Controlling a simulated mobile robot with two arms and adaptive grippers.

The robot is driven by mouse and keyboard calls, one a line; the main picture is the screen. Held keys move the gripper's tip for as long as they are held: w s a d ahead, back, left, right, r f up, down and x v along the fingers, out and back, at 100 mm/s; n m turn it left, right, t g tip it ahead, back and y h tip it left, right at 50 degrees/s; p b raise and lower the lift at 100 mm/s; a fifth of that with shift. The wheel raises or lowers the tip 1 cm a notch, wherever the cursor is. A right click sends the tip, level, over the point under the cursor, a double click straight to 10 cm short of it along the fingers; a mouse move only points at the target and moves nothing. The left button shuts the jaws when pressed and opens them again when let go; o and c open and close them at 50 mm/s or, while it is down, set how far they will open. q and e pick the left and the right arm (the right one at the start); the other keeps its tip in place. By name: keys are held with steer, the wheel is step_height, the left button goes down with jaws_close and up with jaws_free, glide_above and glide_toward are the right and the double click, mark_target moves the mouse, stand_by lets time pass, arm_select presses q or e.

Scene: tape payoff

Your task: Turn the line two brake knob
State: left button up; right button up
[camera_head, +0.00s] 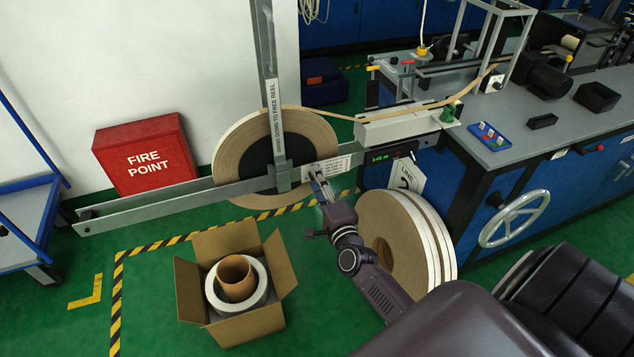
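The tape reel (228,150) hangs on a grey steel arm (150,203) at the line with the "LINE 2" sign (408,178). A small label plate (337,167) is on the arm, right of the reel hub. My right gripper (317,178) reaches up from below to this plate, its fingertips over or against its left part. The brake knob cannot be made out clearly; the fingers cover that spot. I cannot tell whether the fingers are open or shut on anything. My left gripper is not in view.
An upright lever (268,60) crosses the reel. Spare rolls (392,240) lean by the blue bench (560,140), right of my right forearm. An open carton (245,325) with a roll stands below left. A handwheel (514,218) juts from the bench. A red fire point box (148,157) stands left.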

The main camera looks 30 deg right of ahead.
steer(key=v, duration=1.2)
steer(key=s+a+f+n+g+y, duration=0.1)
steer(key=s+a+f+n+g, duration=0.3)
steer(key=f, duration=0.7)
steer(key=s+a+f+n+g+y, duration=0.25)
steer(key=s+f+n, duration=0.25)
steer(key=f, duration=0.6)
steer(key=s+a+f+n+g+y, duration=0.1)
steer(key=s+a+f+n+g, duration=0.25)
steer(key=f, duration=0.75)
steer(key=s+f+n+g, duration=0.3)
steer(key=s+f+n, duration=0.2)
steer(key=s, duration=0.8)
steer(key=s+a+f+n+g, duration=0.1)
steer(key=s+f+n+g, duration=0.2)
steer(key=s+f, duration=0.6)
steer(key=s+n, duration=0.2)
steer(key=s, duration=0.3)
steer(key=shift+s+f+g, duration=0.25)
steer(key=shift+f+g, duration=0.05)
steer(key=shift+f, duration=0.1)
steer(key=shift+n+h, duration=0.25)
